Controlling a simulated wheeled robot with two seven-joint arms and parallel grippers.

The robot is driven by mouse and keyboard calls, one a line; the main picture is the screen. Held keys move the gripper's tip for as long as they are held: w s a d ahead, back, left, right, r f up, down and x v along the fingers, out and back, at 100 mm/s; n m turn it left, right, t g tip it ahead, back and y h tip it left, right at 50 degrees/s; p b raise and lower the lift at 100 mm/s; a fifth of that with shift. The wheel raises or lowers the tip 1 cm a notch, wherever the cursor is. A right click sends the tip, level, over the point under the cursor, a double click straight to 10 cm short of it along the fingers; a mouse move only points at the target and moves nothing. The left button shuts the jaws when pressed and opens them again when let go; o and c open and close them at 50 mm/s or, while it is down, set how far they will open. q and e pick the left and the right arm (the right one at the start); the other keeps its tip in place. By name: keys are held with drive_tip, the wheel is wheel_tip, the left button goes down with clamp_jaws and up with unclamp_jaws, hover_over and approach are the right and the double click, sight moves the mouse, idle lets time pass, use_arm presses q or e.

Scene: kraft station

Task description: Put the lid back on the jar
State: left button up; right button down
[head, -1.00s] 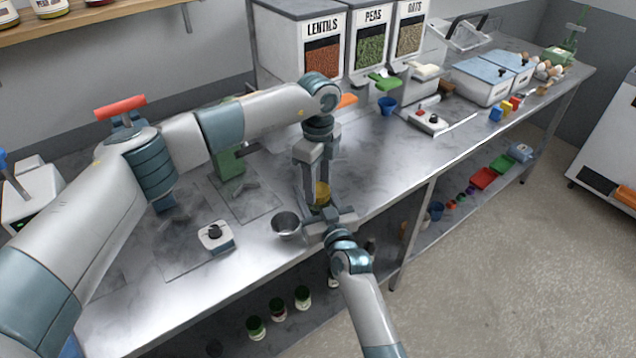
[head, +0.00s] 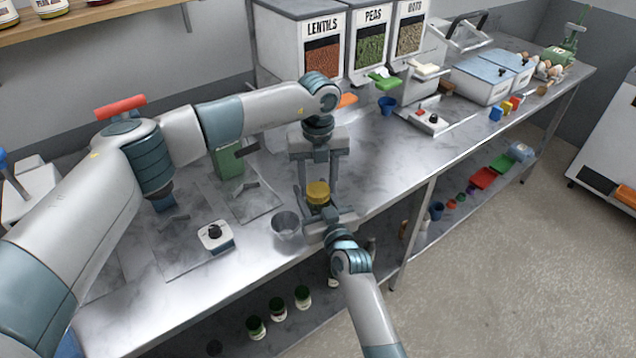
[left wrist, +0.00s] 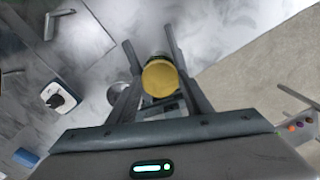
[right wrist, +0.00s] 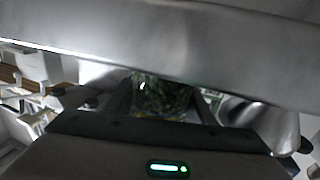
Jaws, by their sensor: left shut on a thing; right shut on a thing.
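The jar (right wrist: 165,95), glass with dark green contents, is between the fingers of my right gripper (head: 322,212), which is shut on it near the table's front edge. In the head view the jar is mostly hidden by the lid and grippers. The round yellow lid (head: 318,192) sits at the top of the jar; it also shows in the left wrist view (left wrist: 160,77). My left gripper (head: 317,196) points down from above, its fingers on either side of the lid, shut on it. Whether the lid is fully seated cannot be told.
A metal cup (head: 286,225) stands close to the left of the jar. A small white box with a black knob (head: 215,235) is further left. Several lidded jars (head: 278,308) stand on the lower shelf.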

use_arm(q)
drive_tip(key=o, duration=1.2)
drive_tip(key=shift+r, duration=2.25)
drive_tip(key=shift+c, duration=0.6)
drive_tip(key=shift+r+n, duration=0.9)
drive_tip(key=shift+n, duration=0.4)
drive_tip(key=shift+r+n, duration=0.85)
drive_tip(key=shift+n, duration=0.45)
drive_tip(key=shift+f, duration=0.1)
drive_tip(key=shift+f, duration=3.9)
